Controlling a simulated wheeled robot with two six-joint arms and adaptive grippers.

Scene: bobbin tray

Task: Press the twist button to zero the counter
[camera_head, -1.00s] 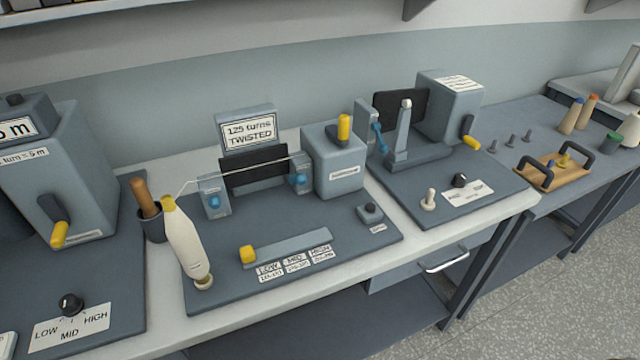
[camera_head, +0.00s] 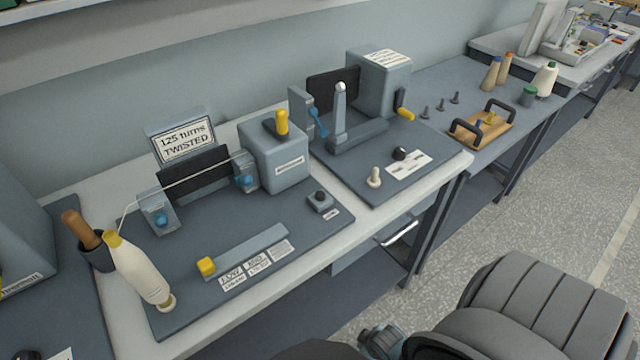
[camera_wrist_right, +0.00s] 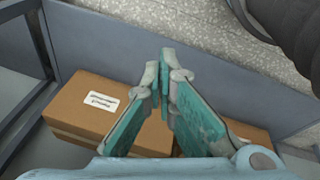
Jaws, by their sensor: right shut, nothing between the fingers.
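The twist tester's counter display (camera_head: 185,140) stands at the back of its dark base plate and reads "125 turns TWISTED". A dark button on a small grey box (camera_head: 320,201), likely the twist button, sits at the right of that plate, below the crank box (camera_head: 275,158). Its small label cannot be read. A thread runs from the white-yarn bobbin (camera_head: 139,268) to the two clamps. My right gripper (camera_wrist_right: 165,75) shows in the right wrist view, shut and empty, above cardboard boxes and well away from the button. My left gripper is not in view.
A yellow slider knob (camera_head: 206,266) sits at the plate's front. A second tester (camera_head: 378,85) with a crank stands to the right, and a wooden tray (camera_head: 483,129) beyond it. Cardboard boxes (camera_wrist_right: 95,108) lie below my right gripper. Open floor lies right of the bench.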

